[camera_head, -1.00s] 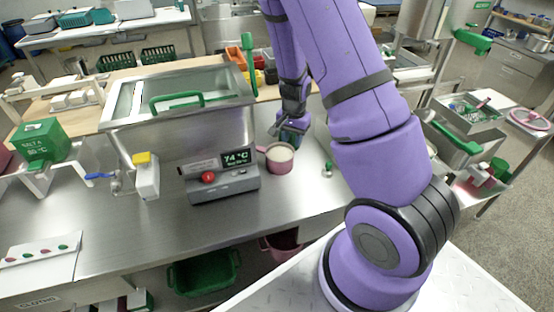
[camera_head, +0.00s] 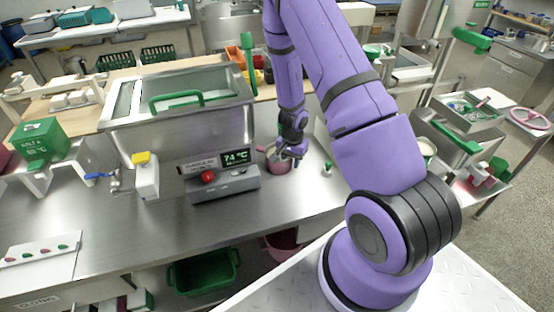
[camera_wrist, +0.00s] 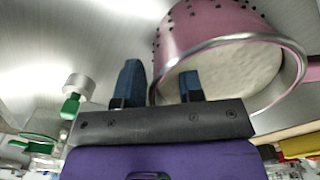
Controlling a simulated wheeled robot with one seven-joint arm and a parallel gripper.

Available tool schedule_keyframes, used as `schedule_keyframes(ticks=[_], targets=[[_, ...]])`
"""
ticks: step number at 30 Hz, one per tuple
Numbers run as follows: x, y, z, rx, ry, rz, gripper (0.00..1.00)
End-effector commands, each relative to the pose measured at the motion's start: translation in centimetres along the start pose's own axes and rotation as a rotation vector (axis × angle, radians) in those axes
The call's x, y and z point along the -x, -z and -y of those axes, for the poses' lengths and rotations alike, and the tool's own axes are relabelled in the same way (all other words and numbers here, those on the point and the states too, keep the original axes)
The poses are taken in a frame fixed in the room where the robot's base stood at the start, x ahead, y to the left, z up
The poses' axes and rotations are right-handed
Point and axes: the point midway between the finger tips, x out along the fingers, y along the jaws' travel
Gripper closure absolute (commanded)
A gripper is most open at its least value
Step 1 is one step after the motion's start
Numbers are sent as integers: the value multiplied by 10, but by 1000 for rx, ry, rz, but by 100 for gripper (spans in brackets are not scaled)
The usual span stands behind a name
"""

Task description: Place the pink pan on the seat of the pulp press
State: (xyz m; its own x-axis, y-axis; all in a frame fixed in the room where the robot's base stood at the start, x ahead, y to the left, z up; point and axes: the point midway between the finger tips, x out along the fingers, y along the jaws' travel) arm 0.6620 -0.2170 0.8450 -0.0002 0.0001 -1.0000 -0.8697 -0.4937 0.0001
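The pink pan (camera_head: 279,168), with pale contents, stands on the steel counter to the right of the temperature display box. My gripper (camera_head: 290,152) is over the pan in the head view and partly hides it. In the wrist view the pan (camera_wrist: 215,30) shows a dark-dotted pink wall, a metal rim and a handle at the right. My gripper (camera_wrist: 160,88) is open there. One blue finger is left of the wall; the other overlaps the pan's mouth, and contact is unclear. I cannot surely identify the pulp press or its seat.
A display box (camera_head: 222,180) with a red button stands left of the pan, before a steel tank (camera_head: 180,125). A small green-topped item (camera_head: 328,168) stands to the right. A pink handwheel (camera_head: 529,118) is at far right.

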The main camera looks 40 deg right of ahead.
Motion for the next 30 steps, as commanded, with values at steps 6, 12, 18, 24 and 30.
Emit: schedule_keyframes(ticks=[6, 12, 18, 24, 30], targets=[[-2, 0, 0, 0, 1, 0, 65], [-2, 0, 0, 0, 0, 0, 100], [-2, 0, 0, 0, 0, 0, 100], [-1, 0, 0, 0, 1, -1, 100], [6, 1, -4, 0, 0, -1, 100]])
